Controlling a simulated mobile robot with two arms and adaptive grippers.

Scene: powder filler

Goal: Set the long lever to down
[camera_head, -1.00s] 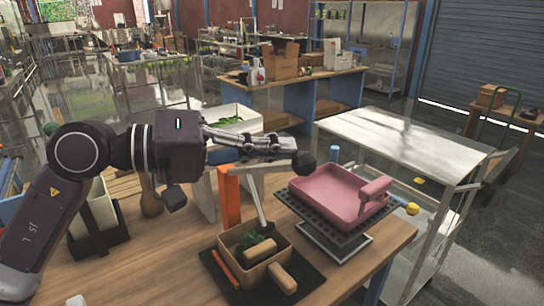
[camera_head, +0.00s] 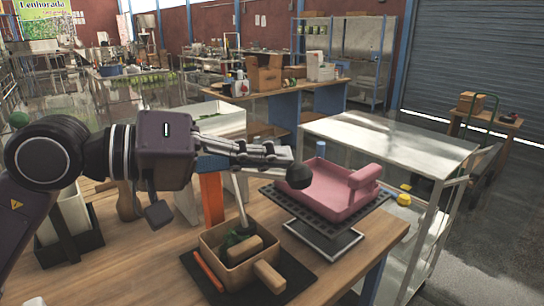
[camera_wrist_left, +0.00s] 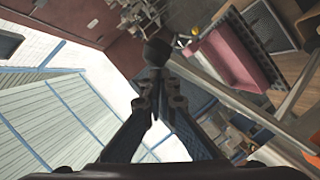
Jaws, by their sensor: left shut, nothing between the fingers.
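The long lever ends in a black ball knob (camera_head: 299,175), which sits just left of the pink tray in the head view. Its bar is mostly hidden behind my left gripper. My left gripper (camera_head: 284,158) reaches in from the left, shut and empty, with its fingertips just above and beside the knob. In the left wrist view the knob (camera_wrist_left: 157,52) shows directly beyond the closed fingertips (camera_wrist_left: 158,80). I cannot tell whether they touch. The lever looks close to level. My right gripper is not in view.
The pink tray (camera_head: 342,188) rests on a black grate to the right. A wooden box (camera_head: 215,258) with handled tools stands on a dark mat in front. An orange post (camera_head: 212,199) stands below my gripper. A metal cart (camera_head: 390,140) is at the right.

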